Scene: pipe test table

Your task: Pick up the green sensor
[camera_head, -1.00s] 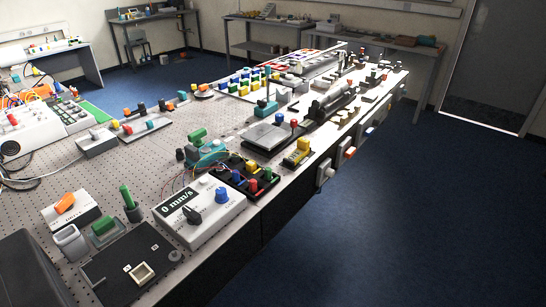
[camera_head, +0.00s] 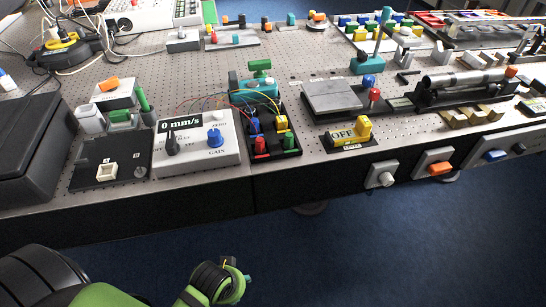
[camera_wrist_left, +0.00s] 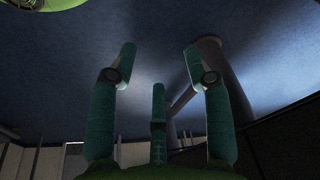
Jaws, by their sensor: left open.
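I cannot tell for certain which green item is the sensor. A slim green cylinder (camera_head: 143,99) stands tilted in a dark holder at the left of the table. A low green block (camera_head: 119,116) sits just left of it, and a green knob-like piece (camera_head: 260,65) tops a teal device. In the left wrist view my left gripper (camera_wrist_left: 159,62) is open and empty, its teal fingers apart over dark blue floor. My green and black arm shows low in the head view, in front of the table and away from these items. My right gripper is not in view.
A black plate with a white square socket (camera_head: 107,171) and a white "0 mm/s" control box (camera_head: 196,143) stand along the front edge. A dark box (camera_head: 35,145) fills the table's left end. The perforated table top (camera_head: 190,75) is fairly clear behind them.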

